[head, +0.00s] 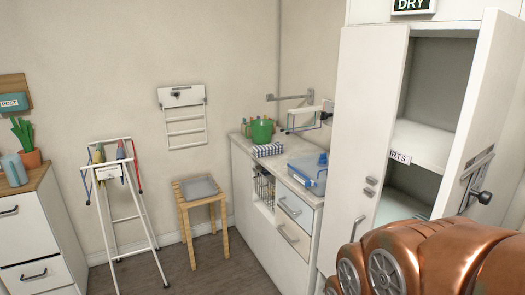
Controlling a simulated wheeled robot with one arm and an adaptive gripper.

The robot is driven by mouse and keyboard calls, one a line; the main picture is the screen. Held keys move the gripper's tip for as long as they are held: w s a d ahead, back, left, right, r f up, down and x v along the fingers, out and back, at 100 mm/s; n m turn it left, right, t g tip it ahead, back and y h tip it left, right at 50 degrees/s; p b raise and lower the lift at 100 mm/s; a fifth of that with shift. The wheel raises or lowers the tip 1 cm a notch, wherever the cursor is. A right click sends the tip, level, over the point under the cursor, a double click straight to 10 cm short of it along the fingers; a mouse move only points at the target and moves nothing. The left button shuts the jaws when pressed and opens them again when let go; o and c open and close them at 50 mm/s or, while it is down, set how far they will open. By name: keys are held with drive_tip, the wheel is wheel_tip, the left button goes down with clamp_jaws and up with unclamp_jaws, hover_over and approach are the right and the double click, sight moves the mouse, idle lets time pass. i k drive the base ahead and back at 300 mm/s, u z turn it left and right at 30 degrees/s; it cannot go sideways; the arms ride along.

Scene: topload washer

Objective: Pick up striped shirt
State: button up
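No striped shirt can be made out for sure. A small blue-and-white patterned item (268,150) lies on the counter in front of a green tub; it is too small to tell whether it is folded cloth. A grey, flat item (199,188) lies on a wooden stool (188,208); no stripes can be made out on it. A tall white cabinet (362,140) stands open at the right, with a shelf label that reads in part "RTS" (400,157). My gripper is not in view; a copper-coloured part of my arm fills the bottom right.
A white counter (263,206) holds the green tub (262,131) and a blue clear box (308,174). A white folding rack (126,205) stands left of the stool. A drawer unit (36,230) is at far left. The floor between is clear. The cabinet's open door (487,95) juts out.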

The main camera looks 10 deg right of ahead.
sight(261, 151)
drive_tip(key=u, duration=0.2)
drive_tip(key=i, duration=2.95)
drive_tip(key=u, duration=1.35)
